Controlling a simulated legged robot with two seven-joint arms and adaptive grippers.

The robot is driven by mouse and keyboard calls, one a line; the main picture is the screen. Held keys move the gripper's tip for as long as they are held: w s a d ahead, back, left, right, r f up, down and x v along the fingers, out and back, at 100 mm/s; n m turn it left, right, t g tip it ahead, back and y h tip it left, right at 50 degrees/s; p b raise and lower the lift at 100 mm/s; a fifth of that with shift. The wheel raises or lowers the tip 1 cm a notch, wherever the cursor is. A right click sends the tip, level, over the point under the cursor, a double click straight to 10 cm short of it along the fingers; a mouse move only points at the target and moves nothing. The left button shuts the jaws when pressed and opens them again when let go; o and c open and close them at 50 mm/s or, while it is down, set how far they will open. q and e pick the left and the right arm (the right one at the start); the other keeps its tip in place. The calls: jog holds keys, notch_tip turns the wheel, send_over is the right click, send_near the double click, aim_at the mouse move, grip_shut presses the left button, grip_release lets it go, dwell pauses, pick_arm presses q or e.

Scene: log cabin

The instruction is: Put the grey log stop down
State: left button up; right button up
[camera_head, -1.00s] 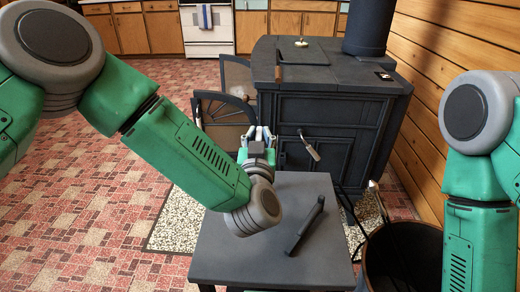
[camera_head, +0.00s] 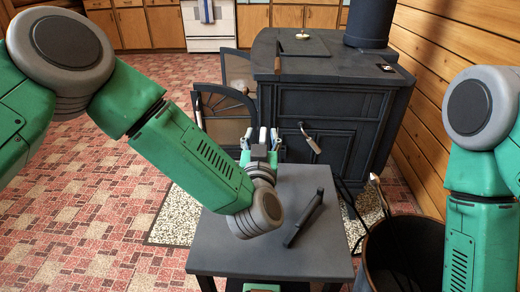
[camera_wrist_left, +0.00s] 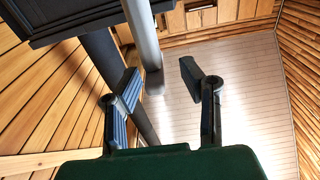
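A dark grey bar, which looks like the log stop (camera_head: 304,218), lies slantwise on the small grey table (camera_head: 225,250). My left gripper (camera_head: 262,138) is beyond the bar, above the table's far edge and in front of the stove. Its fingers are apart, and no part of the bar is between them. In the left wrist view the fingers (camera_wrist_left: 160,92) are also spread, with only pipes and the room behind them. The bar does not show in that view. My right arm comes down at the right, and its gripper is out of view.
A black wood stove (camera_head: 330,120) stands behind the table, with a glazed door (camera_head: 223,117) swung open at its left. A dark bucket (camera_head: 405,250) stands right of the table. Tiled floor (camera_head: 90,200) is clear at the left.

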pick_arm(q)
jog(key=s+p, duration=0.2)
jog(key=s, duration=0.9)
jog(key=shift+s+f+p, duration=0.2)
jog(key=shift+f+p, duration=0.15)
jog(key=shift+f, duration=0.05)
